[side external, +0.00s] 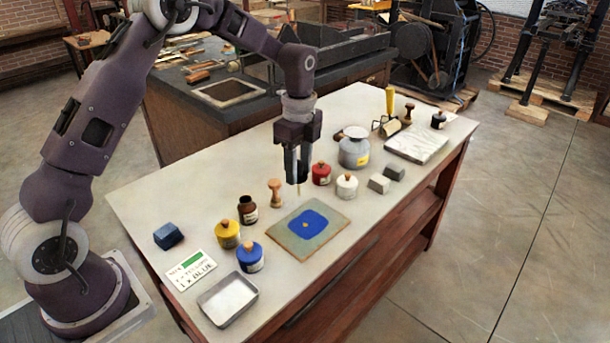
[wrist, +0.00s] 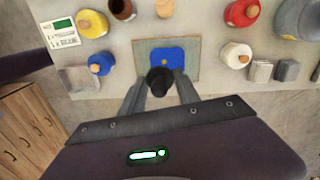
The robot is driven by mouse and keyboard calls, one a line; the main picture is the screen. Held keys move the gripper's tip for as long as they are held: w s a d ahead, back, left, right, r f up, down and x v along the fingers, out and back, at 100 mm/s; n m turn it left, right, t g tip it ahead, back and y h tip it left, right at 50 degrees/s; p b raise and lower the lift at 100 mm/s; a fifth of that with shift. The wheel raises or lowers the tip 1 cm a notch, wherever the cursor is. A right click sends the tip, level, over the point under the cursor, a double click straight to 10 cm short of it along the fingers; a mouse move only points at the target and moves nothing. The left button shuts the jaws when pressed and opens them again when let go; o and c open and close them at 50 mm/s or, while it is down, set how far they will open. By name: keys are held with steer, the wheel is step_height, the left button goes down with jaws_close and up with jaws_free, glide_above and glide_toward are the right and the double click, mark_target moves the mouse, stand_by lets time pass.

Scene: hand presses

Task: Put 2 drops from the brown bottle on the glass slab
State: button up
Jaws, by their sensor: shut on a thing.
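The glass slab (side external: 301,250) lies flat on the table, with a blue patch (side external: 293,222) and a small yellow spot on it. It also shows in the wrist view (wrist: 194,50). The brown bottle (side external: 247,210) stands upright and uncapped, left of the slab; it is at the top edge of the wrist view (wrist: 122,9). My gripper (side external: 297,176) is shut on a dropper, whose black bulb (wrist: 160,80) shows between the fingers. The dropper's thin tip points down above the slab, near its back edge. I cannot see whether liquid is in it.
Yellow (side external: 228,235), blue (side external: 250,257), red (side external: 321,174) and white (side external: 347,186) jars stand around the slab. A wooden stamp (side external: 275,192) stands behind it. A metal tray (side external: 228,299) and a mix card (side external: 190,270) lie at the left front. A grey can (side external: 354,150) stands right.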

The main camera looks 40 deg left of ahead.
steer(key=s+a+r, duration=0.2)
steer(key=s+a, duration=0.6)
steer(key=a, duration=0.4)
step_height(320, 180, down, 10)
steer(key=shift+w+d, duration=0.2)
steer(key=shift+d, duration=0.05)
stand_by(0.4)
step_height(320, 180, up, 9)
stand_by(0.9)
